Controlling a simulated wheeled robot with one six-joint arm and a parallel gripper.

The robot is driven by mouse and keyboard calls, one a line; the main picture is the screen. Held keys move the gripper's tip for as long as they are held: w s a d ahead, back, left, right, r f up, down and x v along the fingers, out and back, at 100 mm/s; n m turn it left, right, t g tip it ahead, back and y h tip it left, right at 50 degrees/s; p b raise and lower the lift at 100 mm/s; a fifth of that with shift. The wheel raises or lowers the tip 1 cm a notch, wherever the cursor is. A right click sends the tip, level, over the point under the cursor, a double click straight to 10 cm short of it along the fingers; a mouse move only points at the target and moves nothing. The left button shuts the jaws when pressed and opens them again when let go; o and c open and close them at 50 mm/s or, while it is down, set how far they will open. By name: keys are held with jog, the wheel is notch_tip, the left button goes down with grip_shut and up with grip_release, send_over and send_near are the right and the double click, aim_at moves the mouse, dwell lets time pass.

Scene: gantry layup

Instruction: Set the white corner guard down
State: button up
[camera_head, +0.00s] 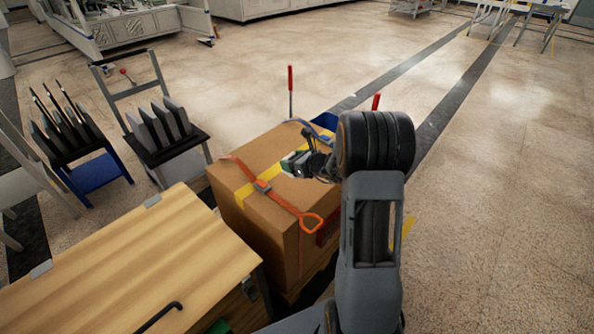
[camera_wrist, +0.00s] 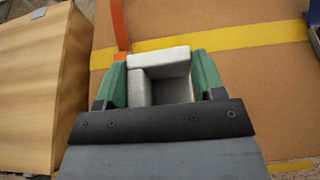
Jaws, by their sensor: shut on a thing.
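The white corner guard (camera_wrist: 158,58) is between the two green fingers of my gripper (camera_wrist: 163,75) in the wrist view. My gripper is shut on it, with a finger on each side. Behind the guard in that view is the brown top of a large box with a yellow stripe. In the head view my gripper (camera_head: 306,163) is over the top of the brown box (camera_head: 265,215), beside my forearm. The guard shows there only as a small pale patch (camera_head: 290,171). I cannot tell whether the guard touches the box.
An orange strap (camera_head: 285,204) with a buckle and loop crosses the box. A wooden-topped bench (camera_head: 130,265) with a black bent rod stands at the front left. Racks with dark plates (camera_head: 158,130) stand behind it. The floor to the right is clear.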

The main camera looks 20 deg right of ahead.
jog(key=shift+w+d+f, duration=0.35)
jog(key=shift+f, duration=0.25)
jog(key=shift+w+d+f, duration=0.35)
jog(key=shift+w+f, duration=0.05)
jog(key=shift+f, duration=0.25)
jog(key=shift+w+d+f, duration=0.35)
jog(key=shift+f, duration=0.25)
jog(key=shift+f+b, duration=0.55)
jog(key=shift+f, duration=1)
